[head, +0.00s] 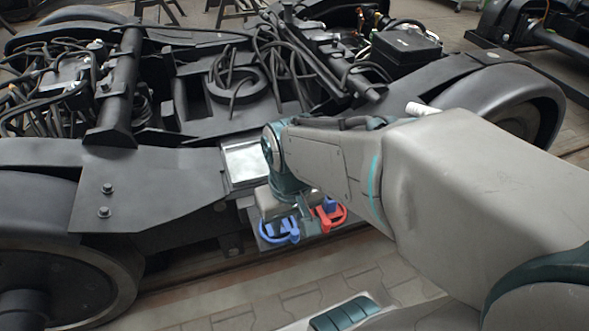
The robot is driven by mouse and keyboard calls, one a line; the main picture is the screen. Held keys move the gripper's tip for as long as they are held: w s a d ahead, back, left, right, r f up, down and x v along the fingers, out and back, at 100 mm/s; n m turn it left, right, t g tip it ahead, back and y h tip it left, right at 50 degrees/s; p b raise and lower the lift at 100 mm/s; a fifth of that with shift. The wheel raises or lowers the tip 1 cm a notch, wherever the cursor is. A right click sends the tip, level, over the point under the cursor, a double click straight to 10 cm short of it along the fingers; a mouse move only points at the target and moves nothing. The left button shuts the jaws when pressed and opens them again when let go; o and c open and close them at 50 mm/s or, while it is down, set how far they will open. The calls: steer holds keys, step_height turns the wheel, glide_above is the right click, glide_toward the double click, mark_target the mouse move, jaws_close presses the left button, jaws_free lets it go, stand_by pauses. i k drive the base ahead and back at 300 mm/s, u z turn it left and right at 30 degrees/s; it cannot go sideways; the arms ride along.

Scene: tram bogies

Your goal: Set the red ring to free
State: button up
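The red ring (341,218) is a small curved red part on the side of the near bogie, low and right of the middle in the head view. A small blue piece shows at its upper left. A blue ring-shaped part (279,233) sits to its left. My gripper (308,228) is at the end of my arm, between the blue part and the red ring, close to the red one. I cannot tell whether it touches the ring. My wrist hides the area above, and the fingers are too small and overlapped to show if they are open or shut.
The dark bogie frame (150,190) with cables and large wheels (60,250) fills the left and back. A bright metal plate (246,163) lies beside my wrist. A black box (405,48) stands at the back.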

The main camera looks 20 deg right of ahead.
mark_target(326, 223)
steer(key=z, duration=0.55)
steer(key=k, duration=0.55)
steer(key=u, duration=1)
steer(key=i, duration=0.65)
steer(key=z, duration=2.2)
steer(key=k, duration=0.65)
steer(key=u, duration=0.45)
steer(key=i, duration=0.5)
steer(key=z, duration=0.05)
